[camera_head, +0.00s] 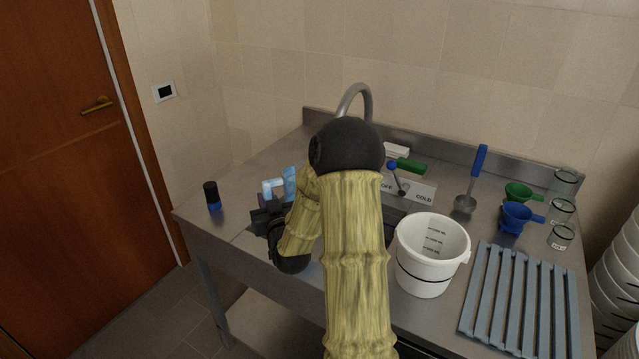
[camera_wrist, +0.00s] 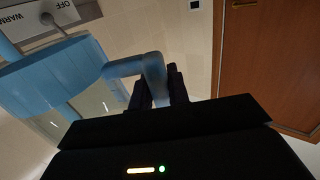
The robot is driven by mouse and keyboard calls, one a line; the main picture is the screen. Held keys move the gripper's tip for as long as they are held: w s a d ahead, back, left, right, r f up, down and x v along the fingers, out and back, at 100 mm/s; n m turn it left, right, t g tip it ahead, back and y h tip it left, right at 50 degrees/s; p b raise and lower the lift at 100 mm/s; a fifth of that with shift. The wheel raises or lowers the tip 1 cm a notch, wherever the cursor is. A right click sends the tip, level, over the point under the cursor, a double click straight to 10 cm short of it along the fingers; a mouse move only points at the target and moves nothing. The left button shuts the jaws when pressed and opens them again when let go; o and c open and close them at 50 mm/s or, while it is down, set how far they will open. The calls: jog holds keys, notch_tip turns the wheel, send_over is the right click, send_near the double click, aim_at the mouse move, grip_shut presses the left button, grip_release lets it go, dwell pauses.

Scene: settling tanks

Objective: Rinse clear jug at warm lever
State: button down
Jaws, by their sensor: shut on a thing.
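The clear, blue-tinted jug (camera_head: 290,180) is off the bench at the left side, partly hidden behind my arm. In the wrist view the jug (camera_wrist: 60,75) fills the left, and its handle (camera_wrist: 153,72) is between my fingers. My gripper (camera_wrist: 158,88) is shut on that handle; in the head view my gripper (camera_head: 266,208) is partly hidden by my arm. A label reading WARM and OFF (camera_wrist: 38,18) shows behind the jug in the wrist view. In the head view a lever (camera_head: 398,178) stands by a label with COLD (camera_head: 424,197). My arm hides the warm side and most of the sink.
A curved spout (camera_head: 355,95) rises behind my arm. A white bucket (camera_head: 432,250), a slatted rack (camera_head: 525,300), a blue-handled ladle (camera_head: 472,185), funnels (camera_head: 520,215) and glass jars (camera_head: 562,212) fill the right. A dark blue-based bottle (camera_head: 211,195) stands at far left, with bare bench around it.

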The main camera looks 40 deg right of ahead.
jog(key=shift+s+a+r, duration=0.2)
jog(key=shift+a+r, duration=0.3)
jog(key=shift+a, duration=0.05)
jog(key=shift+s+a+r, duration=0.15)
jog(key=shift+a+r, duration=0.3)
jog(key=shift+a, duration=0.1)
